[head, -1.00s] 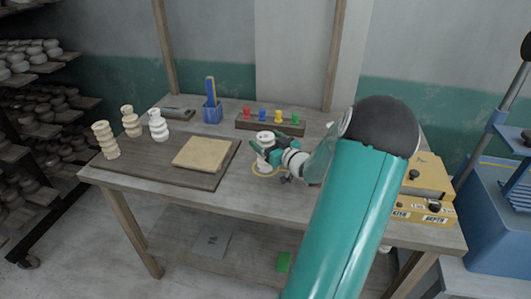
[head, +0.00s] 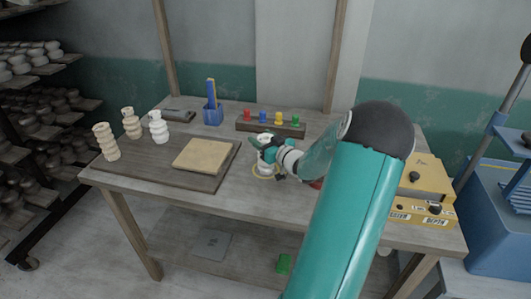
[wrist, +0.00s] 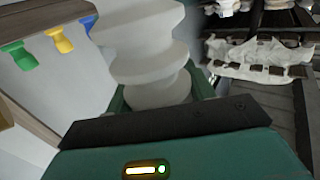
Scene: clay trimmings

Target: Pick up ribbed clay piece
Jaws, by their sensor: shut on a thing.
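A white ribbed clay piece (head: 265,168) stands upright at the middle of the table, by a yellow ring marking. My gripper (head: 263,149) reaches it from the right and is shut around its upper part, which hides some of its ribs. In the wrist view the white ribbed piece (wrist: 143,45) rises between the fingers of my gripper (wrist: 160,98), with its wavy rings showing. Whether its base touches the table is not clear.
Three other ribbed pieces, one cream (head: 106,142), one beige (head: 131,122) and one white (head: 158,127), stand at the left. A tan slab (head: 202,155) lies on a dark board (head: 165,171). A blue holder (head: 212,116) and a rack of coloured pegs (head: 270,127) stand behind.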

